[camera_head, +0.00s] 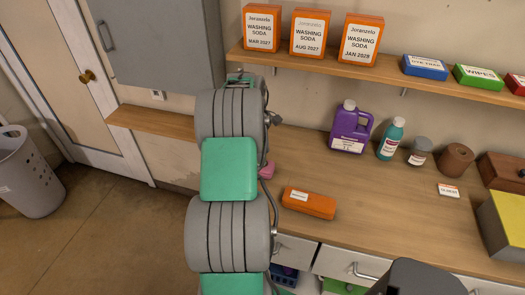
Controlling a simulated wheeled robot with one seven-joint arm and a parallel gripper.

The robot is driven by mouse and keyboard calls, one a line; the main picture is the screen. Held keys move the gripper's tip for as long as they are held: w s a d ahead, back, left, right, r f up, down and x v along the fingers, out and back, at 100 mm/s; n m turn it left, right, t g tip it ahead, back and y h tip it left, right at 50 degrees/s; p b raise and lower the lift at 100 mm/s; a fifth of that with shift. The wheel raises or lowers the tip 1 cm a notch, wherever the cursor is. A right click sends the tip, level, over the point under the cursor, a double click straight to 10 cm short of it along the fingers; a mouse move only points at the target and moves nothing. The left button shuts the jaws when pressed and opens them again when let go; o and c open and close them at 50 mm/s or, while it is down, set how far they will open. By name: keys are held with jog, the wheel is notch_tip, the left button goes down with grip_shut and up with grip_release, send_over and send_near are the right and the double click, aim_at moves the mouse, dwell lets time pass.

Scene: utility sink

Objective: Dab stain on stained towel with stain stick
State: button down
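My arm stands upright across the left-centre of the head view and covers part of the counter. My gripper cannot be made out in this view. A small pink thing (267,170) shows just right of my arm on the counter, partly hidden; I cannot tell what it is. No stained towel can be recognised. No stain stick can be identified for certain; an orange case (310,203) with a white label lies near the counter's front edge, and a small red-and-white labelled item (448,190) lies further right.
The wooden counter (385,215) holds a purple jug (350,130), teal bottle (391,139), grey jar (419,152), brown roll (455,160) and wooden box (502,172). Above, a shelf (385,75) holds washing soda boxes (309,34). A laundry basket (28,170) stands left.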

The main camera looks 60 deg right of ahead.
aim_at(264, 142)
notch_tip(264, 142, up, 5)
jog(key=p, duration=0.4)
jog(key=shift+f, duration=0.2)
jog(key=shift+r, duration=1.15)
